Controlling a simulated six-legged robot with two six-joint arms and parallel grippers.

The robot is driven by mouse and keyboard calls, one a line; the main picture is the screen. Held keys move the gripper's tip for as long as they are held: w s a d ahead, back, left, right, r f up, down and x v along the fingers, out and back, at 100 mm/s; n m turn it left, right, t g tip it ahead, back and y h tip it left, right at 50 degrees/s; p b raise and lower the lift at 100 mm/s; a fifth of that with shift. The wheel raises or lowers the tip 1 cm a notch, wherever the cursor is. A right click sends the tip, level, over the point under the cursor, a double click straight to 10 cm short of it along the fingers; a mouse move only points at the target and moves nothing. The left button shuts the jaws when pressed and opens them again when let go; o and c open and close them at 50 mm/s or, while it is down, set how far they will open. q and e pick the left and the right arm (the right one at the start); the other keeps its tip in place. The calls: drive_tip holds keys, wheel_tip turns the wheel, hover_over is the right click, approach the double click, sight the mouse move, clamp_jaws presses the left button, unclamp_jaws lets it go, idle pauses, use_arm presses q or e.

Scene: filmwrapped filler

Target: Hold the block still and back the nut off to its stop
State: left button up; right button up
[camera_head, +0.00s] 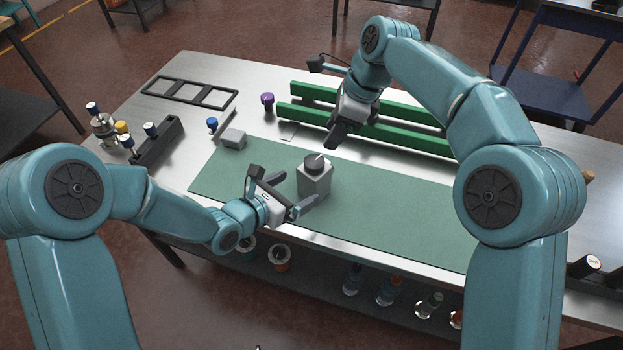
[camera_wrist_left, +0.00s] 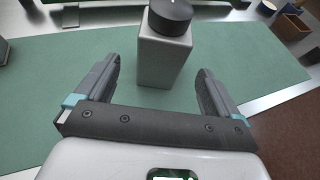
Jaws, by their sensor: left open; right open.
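A grey upright block (camera_head: 315,184) stands on the green mat (camera_head: 390,205), with a dark round nut (camera_head: 314,163) on top. A pale line shows across the nut. In the left wrist view the block (camera_wrist_left: 164,60) and nut (camera_wrist_left: 171,15) are just beyond the fingers. My left gripper (camera_head: 295,194) is open, low beside the block, its fingers pointing toward it; it also shows in the left wrist view (camera_wrist_left: 160,85). My right gripper (camera_head: 335,138) is above the table behind and right of the block, apart from it and open, though its jaw gap is hard to see.
Green rails (camera_head: 375,130) run along the back. A purple-topped item (camera_head: 267,99), a black frame (camera_head: 190,92) and a dark rack (camera_head: 157,143) stand at left. The mat right of the block is clear.

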sight(315, 179)
use_arm(q)
drive_tip(key=x, duration=0.8)
drive_tip(key=shift+d, duration=0.1)
drive_tip(key=shift+r, duration=0.1)
drive_tip(key=shift+c, duration=0.4)
drive_tip(key=c, duration=1.5)
drive_tip(key=o, duration=0.7)
drive_tip(key=c, duration=0.4)
